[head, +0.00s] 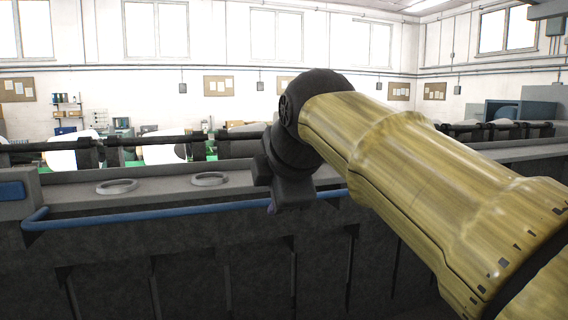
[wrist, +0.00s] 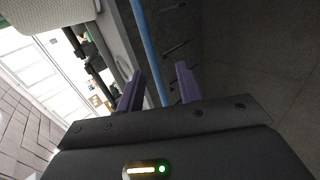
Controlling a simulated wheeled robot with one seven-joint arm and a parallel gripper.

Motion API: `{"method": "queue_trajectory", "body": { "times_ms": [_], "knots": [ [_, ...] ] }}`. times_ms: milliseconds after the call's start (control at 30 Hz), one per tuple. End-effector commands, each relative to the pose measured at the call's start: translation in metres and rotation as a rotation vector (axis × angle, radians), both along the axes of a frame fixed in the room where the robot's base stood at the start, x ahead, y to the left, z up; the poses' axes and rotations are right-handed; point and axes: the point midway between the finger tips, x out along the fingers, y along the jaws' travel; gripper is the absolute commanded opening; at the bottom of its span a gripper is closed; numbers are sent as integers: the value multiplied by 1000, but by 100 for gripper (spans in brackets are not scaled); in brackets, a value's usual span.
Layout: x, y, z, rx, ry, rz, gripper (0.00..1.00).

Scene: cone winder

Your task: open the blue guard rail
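The blue guard rail (head: 150,218) runs along the front of the grey machine in the head view, bent back at its left end. My gripper (head: 272,208) hangs down at the rail's right part, where my wrist hides some of it. In the wrist view the rail (wrist: 148,45) passes between the two purple fingers of my gripper (wrist: 160,70). The fingers are apart, with a gap visible on both sides of the rail. I cannot tell whether either finger touches it.
The grey machine top (head: 75,192) carries two round rings (head: 117,186) behind the rail. A dark horizontal bar and white cones (head: 163,153) stand further back. The machine's dark front panel (head: 190,265) lies below the rail. A blue block (head: 12,191) is at the far left.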

Motion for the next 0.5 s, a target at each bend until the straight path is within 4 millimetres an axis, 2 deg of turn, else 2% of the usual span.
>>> {"method": "queue_trajectory", "body": {
  "times_ms": [300,500],
  "knots": [
    [-48,-12,44,3,-6,2,36],
    [-65,-16,58,2,-5,3,36]
  ]
}}
